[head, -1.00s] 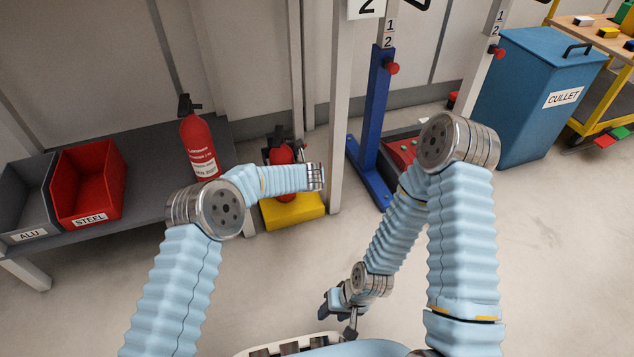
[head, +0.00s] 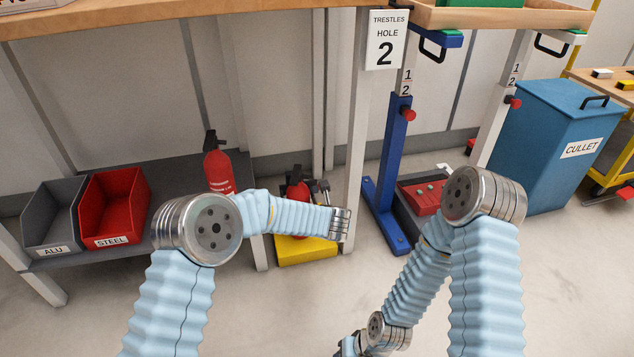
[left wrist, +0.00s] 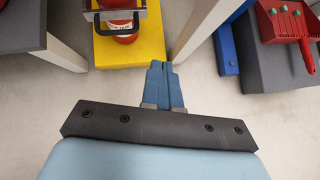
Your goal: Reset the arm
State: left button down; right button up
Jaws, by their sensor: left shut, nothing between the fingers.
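My left arm comes in from the left in the head view, and its forearm reaches right to a metal wrist (head: 340,225) near the table's white leg. My left gripper's fingers do not show clearly there. In the left wrist view my left gripper (left wrist: 166,68) has its blue fingers pressed together with nothing between them, above the floor. My right arm bends at a metal elbow (head: 483,195) and runs down to the bottom edge. Only a dark part of my right gripper (head: 346,346) shows there, cut off by the frame, so its opening is hidden.
A workbench (head: 200,12) stands ahead, with grey (head: 52,215) and red (head: 113,205) bins and a fire extinguisher (head: 217,168) on its lower shelf.

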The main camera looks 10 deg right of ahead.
pick_arm(q)
jog(key=s+a+f+m+g, duration=0.1)
jog(key=s+a+f+m, duration=0.2)
jog(key=a+f+m, duration=0.55)
jog(key=s+a+f+m+g+h, duration=0.1)
jog(key=s+a+f+m+g, duration=0.45)
jog(key=s+a+m, duration=0.85)
jog(key=s+a+f+m+g+h, duration=0.1)
jog(key=s+a+f+m+h, duration=0.15)
jog(key=s+m, duration=0.9)
jog(key=s+r+n+p, duration=0.1)
jog(key=s+r+p, duration=0.3)
jog(key=r+p, duration=0.9)
jog(key=shift+s+g, duration=0.35)
pick_arm(e)
notch_tip(320, 180, up, 13)
jog(key=shift+s+a, duration=0.25)
jog(key=shift+a, duration=0.1)
pick_arm(q)
jog(key=shift+y, duration=0.25)
pick_arm(e)
jog(key=shift+f, duration=0.15)
jog(key=shift+c, duration=0.2)
